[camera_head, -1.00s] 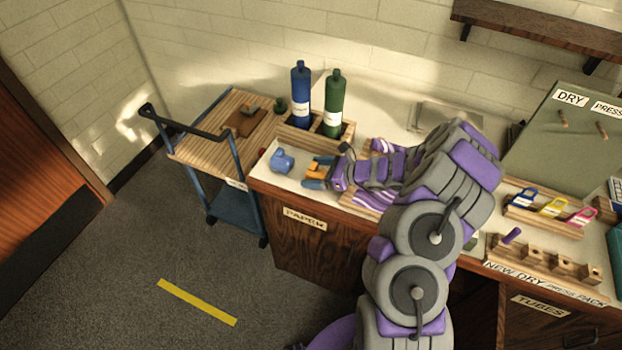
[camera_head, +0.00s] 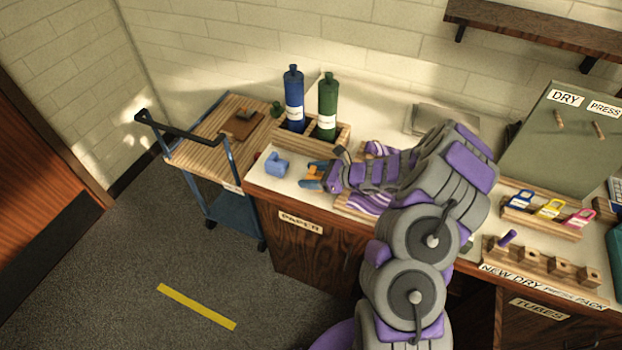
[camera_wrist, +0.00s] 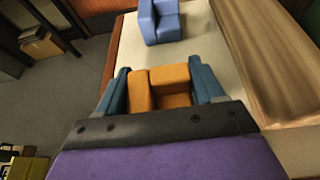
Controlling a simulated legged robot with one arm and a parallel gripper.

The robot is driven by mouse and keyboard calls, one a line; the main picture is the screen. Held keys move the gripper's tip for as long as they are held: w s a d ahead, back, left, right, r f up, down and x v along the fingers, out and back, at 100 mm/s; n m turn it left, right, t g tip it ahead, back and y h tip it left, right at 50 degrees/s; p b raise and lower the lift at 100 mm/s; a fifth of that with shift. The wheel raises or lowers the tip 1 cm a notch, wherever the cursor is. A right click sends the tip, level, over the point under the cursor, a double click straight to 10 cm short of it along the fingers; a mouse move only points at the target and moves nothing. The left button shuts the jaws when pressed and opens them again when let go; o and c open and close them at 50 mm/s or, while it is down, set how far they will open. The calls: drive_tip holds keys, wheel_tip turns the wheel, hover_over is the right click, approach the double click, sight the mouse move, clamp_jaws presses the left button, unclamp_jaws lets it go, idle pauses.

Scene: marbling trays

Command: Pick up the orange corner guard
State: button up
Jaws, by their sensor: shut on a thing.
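The orange corner guard (camera_wrist: 172,82) sits between the blue fingers of my gripper (camera_wrist: 160,88) in the wrist view, with a finger against each side. In the head view my gripper (camera_head: 315,176) is low over the left end of the counter, and only a small part of the orange corner guard (camera_head: 314,172) shows between the fingers. Whether the guard still touches the counter I cannot tell. A similar blue corner guard (camera_head: 277,164) lies on the counter to the left, apart from my gripper. It also shows ahead in the wrist view (camera_wrist: 159,22).
A wooden rack (camera_head: 343,134) with a blue bottle (camera_head: 293,98) and a green bottle (camera_head: 327,106) stands behind my gripper. A cart (camera_head: 190,150) stands left of the counter. Purple-striped sheets (camera_head: 369,203) lie beside my arm. Pale counter around the blue guard is clear.

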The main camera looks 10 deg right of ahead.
sight(309, 173)
drive_tip(key=shift+a+r, duration=0.1)
drive_tip(key=shift+a, duration=0.35)
drive_tip(key=shift+a+r, duration=0.15)
drive_tip(key=shift+r, duration=0.1)
wheel_tip(309, 173, up, 3)
drive_tip(key=shift+s+r+p, duration=0.1)
drive_tip(key=shift+p, duration=0.75)
drive_tip(key=s+d+r+p, duration=0.1)
drive_tip(key=s+p, duration=0.1)
drive_tip(key=s, duration=1.3)
drive_tip(key=shift+s+d, duration=0.15)
drive_tip(key=shift+s, duration=0.25)
